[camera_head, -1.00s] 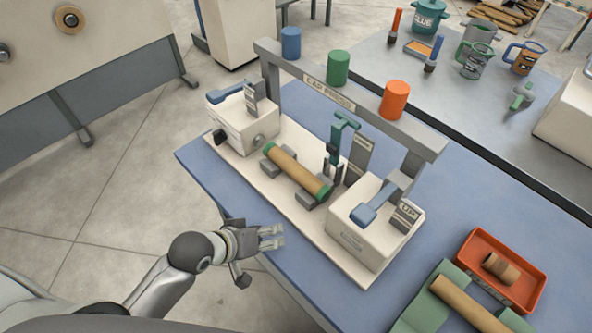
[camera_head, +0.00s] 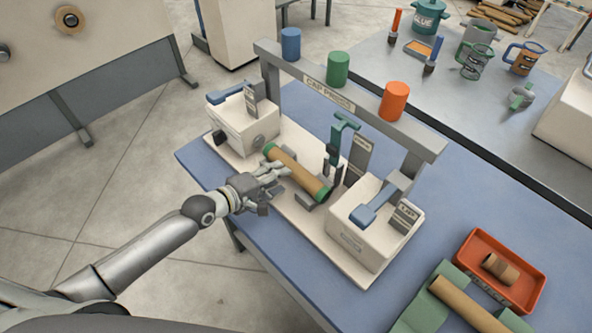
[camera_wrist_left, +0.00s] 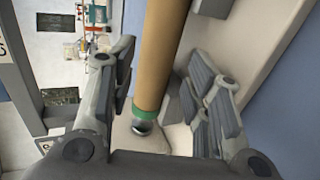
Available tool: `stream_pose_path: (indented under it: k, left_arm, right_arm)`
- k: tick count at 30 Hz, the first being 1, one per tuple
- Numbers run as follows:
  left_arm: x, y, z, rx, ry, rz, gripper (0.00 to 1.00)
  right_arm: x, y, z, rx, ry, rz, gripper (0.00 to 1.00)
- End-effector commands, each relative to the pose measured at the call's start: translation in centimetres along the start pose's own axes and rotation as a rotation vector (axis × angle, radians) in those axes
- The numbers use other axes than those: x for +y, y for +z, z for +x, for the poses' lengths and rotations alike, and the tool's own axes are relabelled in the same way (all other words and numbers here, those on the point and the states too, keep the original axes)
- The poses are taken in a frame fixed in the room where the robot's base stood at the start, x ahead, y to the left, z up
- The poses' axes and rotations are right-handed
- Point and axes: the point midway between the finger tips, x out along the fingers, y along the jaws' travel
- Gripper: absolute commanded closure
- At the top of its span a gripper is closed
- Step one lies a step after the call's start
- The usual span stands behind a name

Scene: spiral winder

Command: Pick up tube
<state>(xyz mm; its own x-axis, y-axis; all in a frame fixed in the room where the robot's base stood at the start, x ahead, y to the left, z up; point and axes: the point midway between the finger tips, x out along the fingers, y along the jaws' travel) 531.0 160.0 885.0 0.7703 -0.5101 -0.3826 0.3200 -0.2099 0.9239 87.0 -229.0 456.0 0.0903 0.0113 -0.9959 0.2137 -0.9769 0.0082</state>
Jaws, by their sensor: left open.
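A brown tube (camera_head: 296,170) with green end bands lies on grey supports in the cap press, between its two white end blocks. My left gripper (camera_head: 283,178) is at the near side of the tube, with its fingertips close to its middle. In the left wrist view the tube (camera_wrist_left: 163,45) runs between the spread fingers of the gripper (camera_wrist_left: 165,72), with a gap on the left side. The gripper is open; contact with the tube cannot be told. My right gripper is not in view.
The press base (camera_head: 345,262) sits on a blue table (camera_head: 205,172). A green clamp (camera_head: 341,130) stands behind the tube, and an overhead beam (camera_head: 345,98) carries coloured caps. At right are a second tube (camera_head: 465,303) in a green holder and an orange tray (camera_head: 537,292).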

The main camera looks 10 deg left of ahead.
Motion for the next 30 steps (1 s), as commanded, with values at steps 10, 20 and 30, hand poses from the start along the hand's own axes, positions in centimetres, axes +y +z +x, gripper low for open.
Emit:
stream_pose_path:
  k: [10, 20, 30]
  left_arm:
    - [0.4, 1.1, 3.4, -0.001, 0.000, 0.000, 0.55]
    - [0.1, 1.1, 5.8, 0.000, -0.001, 0.002, 0.55]
    - [0.1, 1.1, 5.7, 0.000, -0.001, 0.002, 0.78]
  right_arm:
    - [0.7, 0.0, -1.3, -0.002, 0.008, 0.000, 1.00]
    - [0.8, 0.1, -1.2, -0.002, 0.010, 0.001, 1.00]
    - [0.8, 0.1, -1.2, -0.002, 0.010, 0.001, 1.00]
